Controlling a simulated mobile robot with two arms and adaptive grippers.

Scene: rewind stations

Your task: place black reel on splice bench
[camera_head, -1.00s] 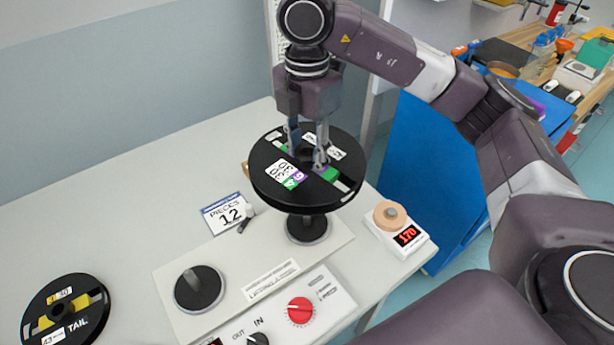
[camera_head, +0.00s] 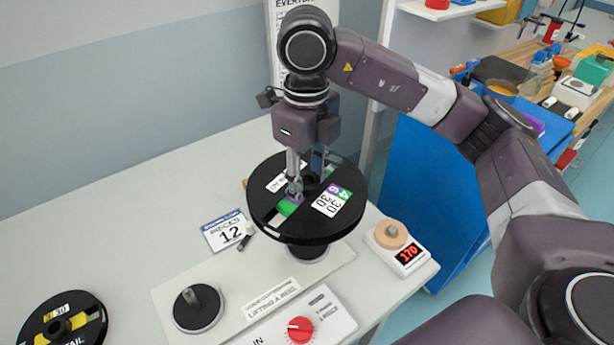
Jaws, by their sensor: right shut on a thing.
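The black reel (camera_head: 268,212) with green and purple marks and a white "30" label is held level over the rear spindle (camera_head: 308,252) of the rewind station's white plate. My right gripper (camera_head: 305,190) points down at the reel's hub and is shut on it. The reel hides most of the spindle, so I cannot tell whether the two touch. A second black reel with yellow marks (camera_head: 38,318), labelled "TAIL", lies at the lower left, partly cut off. My left gripper is not in view. I cannot tell which surface is the splice bench.
An empty spindle (camera_head: 198,308) stands at the plate's front. A control box with a red knob (camera_head: 300,329) and a scale reading 170 (camera_head: 397,240) sit nearby. A "PIECES 12" card (camera_head: 226,231) lies left. A wooden workbench with tools (camera_head: 540,80) stands at the back right.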

